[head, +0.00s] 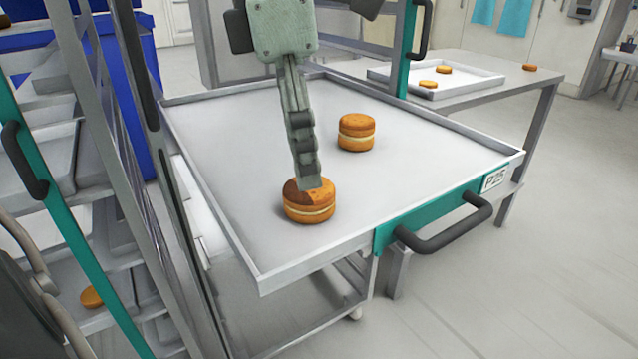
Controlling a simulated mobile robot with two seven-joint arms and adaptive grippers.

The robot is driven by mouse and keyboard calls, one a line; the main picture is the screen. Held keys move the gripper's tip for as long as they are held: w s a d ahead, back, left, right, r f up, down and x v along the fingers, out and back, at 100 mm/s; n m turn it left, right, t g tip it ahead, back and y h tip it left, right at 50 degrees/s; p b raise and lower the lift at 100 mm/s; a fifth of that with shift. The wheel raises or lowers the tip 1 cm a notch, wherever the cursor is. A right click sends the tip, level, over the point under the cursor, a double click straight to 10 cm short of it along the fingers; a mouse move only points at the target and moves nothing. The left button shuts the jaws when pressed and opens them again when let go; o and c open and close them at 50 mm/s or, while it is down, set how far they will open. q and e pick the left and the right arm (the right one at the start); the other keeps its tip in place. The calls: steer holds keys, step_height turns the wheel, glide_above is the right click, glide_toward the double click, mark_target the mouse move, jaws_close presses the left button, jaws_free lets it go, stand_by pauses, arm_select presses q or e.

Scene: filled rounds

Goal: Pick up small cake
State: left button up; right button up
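Two small round cakes, each golden with a pale filling layer, are on the grey tray (215,160) of a rack. The front cake (309,211) is near the tray's front left; part of its top looks dark. The rear cake (356,133) is farther back and to the right. A gripper that I take for my right one (310,183) points down from the top edge, its tip overlapping the front cake's top. Its fingers line up edge-on, so their gap and any contact are hidden.
The tray has a raised rim, and a teal front with a dark handle (445,228) and a label. A rack with a teal post (50,215) stands close on the left, a cake (91,298) low inside. A side table (500,78) behind holds a smaller tray and more cakes.

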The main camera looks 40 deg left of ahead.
mark_target(309, 193)
arm_select(q)
steer(key=f, duration=0.5)
steer(key=shift+w+d+f, duration=0.15)
steer(key=shift+w+f, duration=0.25)
steer(key=c, duration=0.9)
